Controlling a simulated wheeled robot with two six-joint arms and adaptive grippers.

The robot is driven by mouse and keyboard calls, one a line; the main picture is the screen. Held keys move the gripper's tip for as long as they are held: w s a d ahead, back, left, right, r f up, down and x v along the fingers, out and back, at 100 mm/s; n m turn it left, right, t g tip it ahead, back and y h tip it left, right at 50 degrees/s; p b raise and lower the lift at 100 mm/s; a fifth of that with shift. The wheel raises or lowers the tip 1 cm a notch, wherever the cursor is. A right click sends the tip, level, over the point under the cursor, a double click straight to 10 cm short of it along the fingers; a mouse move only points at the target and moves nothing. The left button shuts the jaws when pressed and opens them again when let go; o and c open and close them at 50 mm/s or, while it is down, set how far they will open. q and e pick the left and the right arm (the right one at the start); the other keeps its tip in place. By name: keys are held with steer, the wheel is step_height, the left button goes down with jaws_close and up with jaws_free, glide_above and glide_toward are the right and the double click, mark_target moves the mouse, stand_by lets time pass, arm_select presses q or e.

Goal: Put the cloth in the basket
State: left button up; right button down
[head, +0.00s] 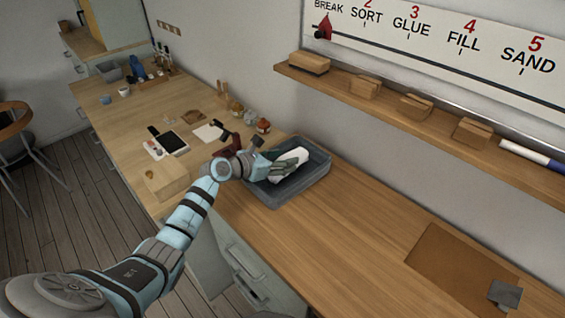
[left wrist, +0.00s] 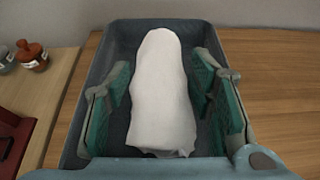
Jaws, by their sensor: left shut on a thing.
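The white cloth (left wrist: 162,90) is a long bundled shape between the two fingers of my left gripper (left wrist: 165,95) in the left wrist view. The grey-blue basket (left wrist: 72,130) surrounds it on the sides and far end there. In the head view the basket (head: 318,176) stands on the wooden counter against the wall, and my left gripper (head: 284,165) is over its opening, shut on the cloth (head: 300,154). Whether the cloth touches the basket floor cannot be told. The gripper partly hides the cloth in the head view. My right gripper is not in view.
Small jars (head: 262,126), a dark red object, and papers lie on the counter left of the basket. A shelf (head: 400,110) with wooden blocks runs above. The counter right of the basket is clear up to a brown mat (head: 450,265).

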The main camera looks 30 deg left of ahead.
arm_select(q)
steer(key=shift+f, duration=0.5)
steer(key=o, duration=1.1)
steer(key=shift+r, duration=0.3)
steer(key=p+v, duration=0.1)
steer(key=v, duration=0.3)
steer(key=p+v, duration=0.1)
steer(key=v, duration=0.3)
steer(key=p+v, duration=0.2)
steer(key=v, duration=0.2)
steer(key=shift+a+r, duration=0.1)
steer(key=shift+r, duration=0.25)
